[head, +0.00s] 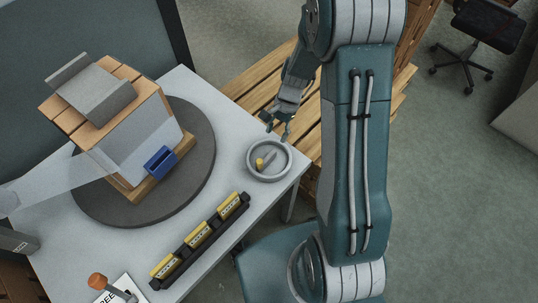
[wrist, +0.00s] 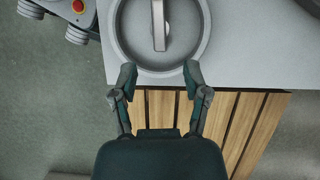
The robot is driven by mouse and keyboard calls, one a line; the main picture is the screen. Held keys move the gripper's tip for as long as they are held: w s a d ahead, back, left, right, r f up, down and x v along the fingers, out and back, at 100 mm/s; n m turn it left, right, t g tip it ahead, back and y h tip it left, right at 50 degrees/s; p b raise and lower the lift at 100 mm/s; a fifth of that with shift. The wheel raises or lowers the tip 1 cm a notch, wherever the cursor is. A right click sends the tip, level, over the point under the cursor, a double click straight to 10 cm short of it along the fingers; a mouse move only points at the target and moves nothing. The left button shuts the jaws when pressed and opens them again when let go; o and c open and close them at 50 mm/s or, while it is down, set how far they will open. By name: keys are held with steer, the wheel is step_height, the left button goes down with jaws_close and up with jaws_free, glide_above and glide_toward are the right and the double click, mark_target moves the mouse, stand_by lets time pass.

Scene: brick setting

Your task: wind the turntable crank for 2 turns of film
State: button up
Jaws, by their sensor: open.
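My gripper (head: 277,129) is open and empty, just beyond the ring in the head view. In the wrist view its fingertips (wrist: 160,76) are apart at the ring's near rim; contact is unclear. The dark turntable (head: 198,170) carries a wooden crate (head: 128,120) with translucent film (head: 60,184) stretching left.
A grey block (head: 92,95) lies on the crate and a blue piece (head: 160,161) is at its side. A black rack (head: 203,242) with several yellow cards and an orange-knobbed lever (head: 98,281) are along the front. Wooden slats (head: 245,84) lie beyond the table (head: 235,120).

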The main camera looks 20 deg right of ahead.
mark_target(269, 155)
steer(key=x, duration=1)
jaws_close()
